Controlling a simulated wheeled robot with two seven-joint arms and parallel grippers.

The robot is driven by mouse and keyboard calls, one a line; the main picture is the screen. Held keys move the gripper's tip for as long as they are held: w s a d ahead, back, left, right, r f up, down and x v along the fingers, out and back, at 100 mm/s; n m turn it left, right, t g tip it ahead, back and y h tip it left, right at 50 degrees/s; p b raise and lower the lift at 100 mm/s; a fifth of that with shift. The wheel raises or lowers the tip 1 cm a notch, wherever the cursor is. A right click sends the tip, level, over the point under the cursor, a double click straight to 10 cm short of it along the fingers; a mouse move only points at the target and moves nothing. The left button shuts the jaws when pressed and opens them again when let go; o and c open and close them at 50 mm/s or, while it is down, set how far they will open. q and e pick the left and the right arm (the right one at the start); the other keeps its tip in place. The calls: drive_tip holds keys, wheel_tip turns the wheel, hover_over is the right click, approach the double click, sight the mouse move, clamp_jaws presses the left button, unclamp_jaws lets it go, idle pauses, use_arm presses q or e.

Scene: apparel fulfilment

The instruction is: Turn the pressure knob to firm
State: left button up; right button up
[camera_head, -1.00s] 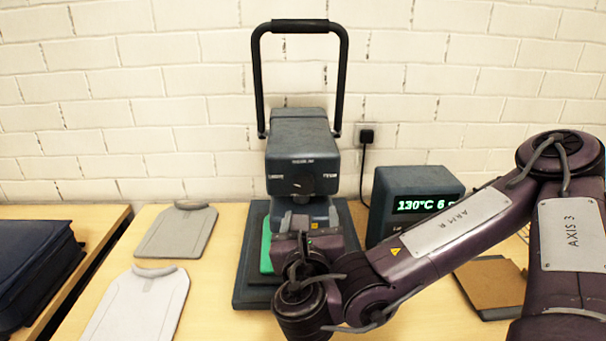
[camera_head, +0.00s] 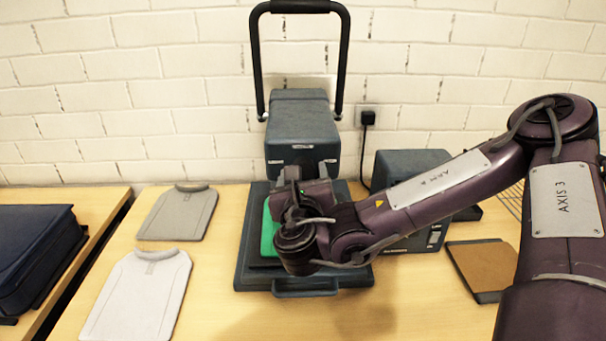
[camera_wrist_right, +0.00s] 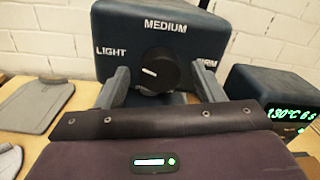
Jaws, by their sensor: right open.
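The black pressure knob (camera_wrist_right: 158,72) is on the front of the dark blue press head (camera_head: 303,125). In the right wrist view its white mark is at the left of the dial, on the LIGHT side. MEDIUM is printed above it, LIGHT at left and FIRM at right, partly covered by a finger. My right gripper (camera_wrist_right: 163,88) is open, with one grey finger on each side of the knob and gaps between. In the head view my right wrist hides the knob and the fingertips. My left gripper is not in view.
The press base (camera_head: 255,275) has a green pad on it. A dark control box (camera_head: 405,168) stands right of the press; its green display shows in the wrist view. Grey shirt boards (camera_head: 140,295) lie at left, a brown board (camera_head: 484,268) at right. A tall black handle rises above.

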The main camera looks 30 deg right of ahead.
drive_tip(key=c, duration=1)
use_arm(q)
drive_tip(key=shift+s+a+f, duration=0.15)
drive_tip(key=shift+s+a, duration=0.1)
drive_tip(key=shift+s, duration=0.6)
